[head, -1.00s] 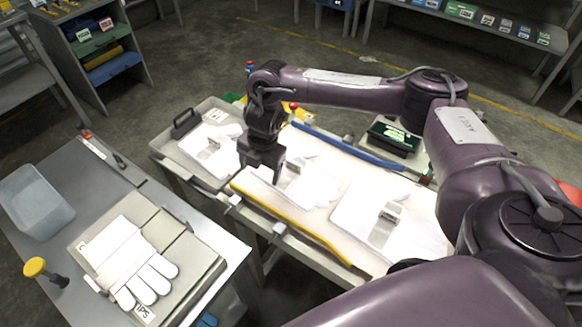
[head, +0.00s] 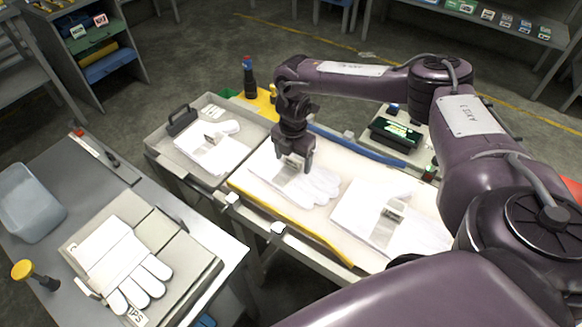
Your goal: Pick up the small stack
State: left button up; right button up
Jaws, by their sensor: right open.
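Three flat white stacks of film gloves, each with a small metal clip, lie on the work table. One stack (head: 213,156) is on the grey tray at the left, one (head: 316,188) is in the middle of the pale board, and one (head: 417,235) is at the board's right. I cannot tell which is the small stack. My right gripper (head: 294,165) is open, pointing down at the middle stack's clip and hiding part of it. Whether it touches the clip is unclear. My left gripper is not in view.
A yellow strip (head: 300,231) edges the board's front and a blue strip (head: 358,146) its back. A dark green box (head: 395,133) stands behind. On the left bench are a white glove (head: 122,262) on a grey form, a translucent bin (head: 30,203) and a yellow-topped knob (head: 22,269).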

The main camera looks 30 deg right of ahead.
jog(key=c, duration=1.4)
